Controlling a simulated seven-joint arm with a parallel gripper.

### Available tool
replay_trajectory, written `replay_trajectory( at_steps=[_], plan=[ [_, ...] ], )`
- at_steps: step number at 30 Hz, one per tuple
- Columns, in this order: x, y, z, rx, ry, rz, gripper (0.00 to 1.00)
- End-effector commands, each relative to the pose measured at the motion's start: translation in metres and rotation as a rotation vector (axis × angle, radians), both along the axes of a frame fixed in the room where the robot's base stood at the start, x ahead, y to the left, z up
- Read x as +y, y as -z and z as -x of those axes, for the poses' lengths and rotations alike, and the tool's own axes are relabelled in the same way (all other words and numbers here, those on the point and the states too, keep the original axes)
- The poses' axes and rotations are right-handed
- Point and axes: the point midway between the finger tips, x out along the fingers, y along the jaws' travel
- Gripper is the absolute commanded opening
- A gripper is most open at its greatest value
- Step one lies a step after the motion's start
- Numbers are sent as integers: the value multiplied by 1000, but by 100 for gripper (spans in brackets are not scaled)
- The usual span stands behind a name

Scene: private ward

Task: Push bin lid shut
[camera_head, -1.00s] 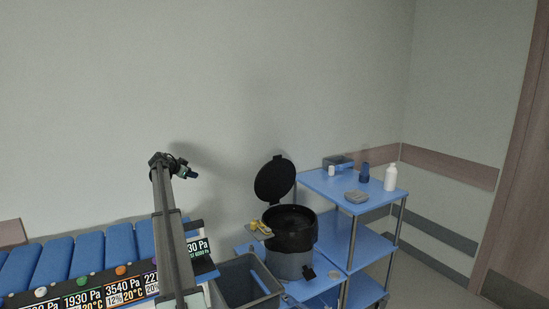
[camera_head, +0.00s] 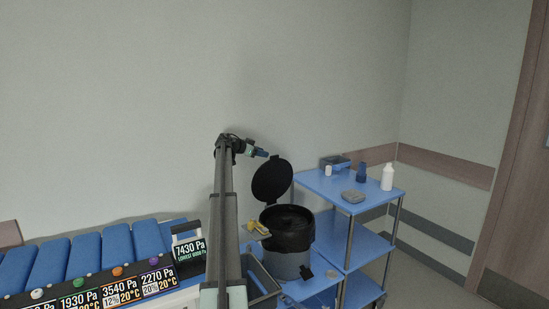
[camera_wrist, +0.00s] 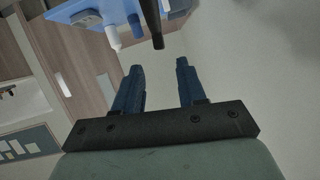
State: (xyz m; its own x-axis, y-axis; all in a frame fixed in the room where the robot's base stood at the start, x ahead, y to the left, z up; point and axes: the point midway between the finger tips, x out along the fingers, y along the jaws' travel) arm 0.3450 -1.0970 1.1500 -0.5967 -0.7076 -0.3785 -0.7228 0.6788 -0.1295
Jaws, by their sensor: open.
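The bin (camera_head: 290,229) is a round black-and-grey container on a low blue surface, right of centre in the head view. Its black lid (camera_head: 272,181) stands open, tilted up at the back left of the rim. My gripper (camera_head: 264,153) is just above the lid's top edge, at its upper left, pointing right. In the wrist view my gripper (camera_wrist: 160,75) shows two blue fingers spread apart with nothing between them. A dark edge (camera_wrist: 151,22) reaches in from the top of the wrist view and may be the lid. Whether the fingers touch the lid is unclear.
A blue shelf cart (camera_head: 325,184) stands right of the bin, holding a white bottle (camera_head: 388,177), a blue cup (camera_head: 362,172) and a grey item (camera_head: 353,195). A bed with blue sections (camera_head: 86,255) is at left.

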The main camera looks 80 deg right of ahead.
Motion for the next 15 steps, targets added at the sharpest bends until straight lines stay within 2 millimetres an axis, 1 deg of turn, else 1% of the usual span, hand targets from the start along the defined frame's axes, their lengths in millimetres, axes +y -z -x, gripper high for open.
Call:
replay_trajectory(
  at_steps=[1, 6, 12, 15],
  plan=[
    [-8, 4, 7, 0, 2, -1, 40],
    [-29, 16, 23, 0, 1, -1, 40],
    [-49, 26, 40, -1, 0, -1, 40],
    [-56, 30, 46, -1, 0, -1, 40]
  ],
)
